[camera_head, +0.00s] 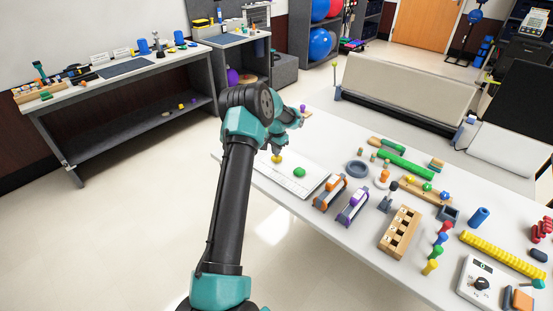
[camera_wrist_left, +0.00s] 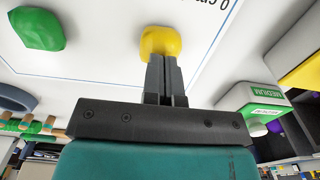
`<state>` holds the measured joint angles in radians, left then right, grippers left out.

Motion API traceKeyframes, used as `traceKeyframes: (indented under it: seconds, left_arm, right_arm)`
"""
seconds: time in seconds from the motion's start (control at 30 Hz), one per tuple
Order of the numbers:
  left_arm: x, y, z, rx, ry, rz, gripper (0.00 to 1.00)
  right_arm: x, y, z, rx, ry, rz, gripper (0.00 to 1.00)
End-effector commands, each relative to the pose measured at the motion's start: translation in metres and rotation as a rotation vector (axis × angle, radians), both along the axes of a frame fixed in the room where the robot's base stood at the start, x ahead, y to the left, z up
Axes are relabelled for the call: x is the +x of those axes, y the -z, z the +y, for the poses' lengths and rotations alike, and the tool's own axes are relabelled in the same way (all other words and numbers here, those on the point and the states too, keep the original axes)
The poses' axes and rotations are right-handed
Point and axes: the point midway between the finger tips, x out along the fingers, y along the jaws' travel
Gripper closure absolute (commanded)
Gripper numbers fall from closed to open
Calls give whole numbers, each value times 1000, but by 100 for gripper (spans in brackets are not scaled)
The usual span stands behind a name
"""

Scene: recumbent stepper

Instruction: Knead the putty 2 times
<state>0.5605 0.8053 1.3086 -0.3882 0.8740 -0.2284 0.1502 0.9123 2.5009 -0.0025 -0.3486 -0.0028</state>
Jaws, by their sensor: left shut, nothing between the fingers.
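A yellow lump of putty (camera_head: 277,159) and a green lump of putty (camera_head: 299,172) lie on a white mat (camera_head: 313,184) at the left part of the table. Both lumps show in the left wrist view, the yellow one (camera_wrist_left: 161,41) straight ahead and the green one (camera_wrist_left: 37,28) at the upper left. My left gripper (camera_wrist_left: 166,60) is shut and empty, its fingertips at the yellow lump; I cannot tell whether they touch it. In the head view my left arm hides most of the gripper. My right gripper is not in view.
A box marked MEDIUM (camera_wrist_left: 262,108) stands right of the gripper in the wrist view. On the table are a grey ring (camera_head: 357,169), orange and purple hand devices (camera_head: 352,207) and a wooden block with holes (camera_head: 399,232). Bare tabletop lies along the front edge.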

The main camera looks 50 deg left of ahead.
Motion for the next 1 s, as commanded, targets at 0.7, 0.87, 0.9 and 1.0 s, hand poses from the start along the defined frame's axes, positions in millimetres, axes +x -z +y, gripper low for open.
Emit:
traceKeyframes:
  seconds: [0.7, 0.87, 0.9, 1.0]
  left_arm:
    - [0, 8, 0, 0, 0, 1, 100]
    - [0, 8, 0, 0, 0, 1, 100]
    - [0, 8, 0, 0, 0, 1, 100]
    - [0, 9, 0, 0, 0, 1, 100]
  right_arm:
    - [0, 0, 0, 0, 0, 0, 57]
    - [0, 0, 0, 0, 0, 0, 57]
    - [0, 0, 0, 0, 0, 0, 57]
    - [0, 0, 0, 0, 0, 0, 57]
